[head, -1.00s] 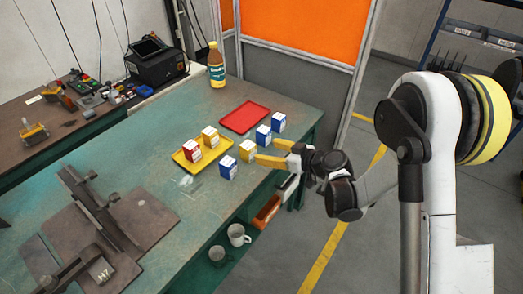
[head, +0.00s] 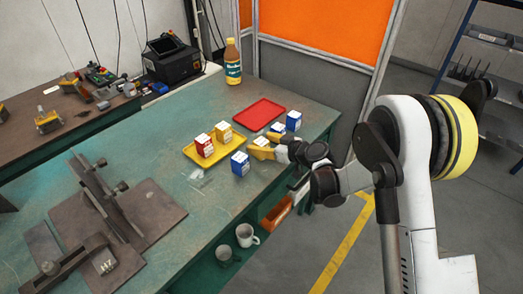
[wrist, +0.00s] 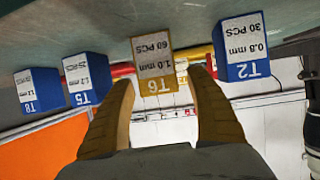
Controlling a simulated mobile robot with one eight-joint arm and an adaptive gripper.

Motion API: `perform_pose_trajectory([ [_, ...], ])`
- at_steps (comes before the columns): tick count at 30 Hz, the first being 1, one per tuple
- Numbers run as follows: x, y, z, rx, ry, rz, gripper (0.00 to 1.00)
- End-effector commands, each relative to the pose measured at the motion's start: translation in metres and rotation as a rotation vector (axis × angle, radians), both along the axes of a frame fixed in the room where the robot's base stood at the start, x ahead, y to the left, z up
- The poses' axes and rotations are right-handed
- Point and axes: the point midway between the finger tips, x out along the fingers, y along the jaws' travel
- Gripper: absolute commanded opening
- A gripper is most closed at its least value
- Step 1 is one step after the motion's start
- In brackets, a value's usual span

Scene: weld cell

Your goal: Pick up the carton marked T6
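The carton marked T6 (wrist: 155,68) is yellow with a white label, and its print appears upside down in the wrist view. In the head view it stands on the green workbench (head: 150,165), partly hidden by my fingers; its pale top (head: 262,141) shows. My gripper (wrist: 161,82) is open, with one yellow finger to each side of T6 in the wrist view and visible gaps between. In the head view my gripper (head: 259,151) reaches in from the right, low over the bench. I cannot tell how far the fingertips reach along the carton.
Blue carton T2 (wrist: 243,48) stands close beside one finger; blue T5 (wrist: 86,80) and T8 (wrist: 40,91) stand on the other side. A yellow tray (head: 208,158) holds a red carton (head: 204,146) and a yellow carton (head: 224,132). A red tray (head: 259,114) looks empty.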

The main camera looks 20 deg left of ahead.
Motion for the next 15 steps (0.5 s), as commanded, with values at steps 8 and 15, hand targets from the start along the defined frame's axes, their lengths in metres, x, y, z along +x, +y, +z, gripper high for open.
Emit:
perform_pose_trajectory([
  [8,-0.0003,-0.0003,0.0002,0.000,0.000,0.000,0.07],
  [15,-0.0003,-0.0002,0.0002,0.000,0.000,0.000,0.06],
])
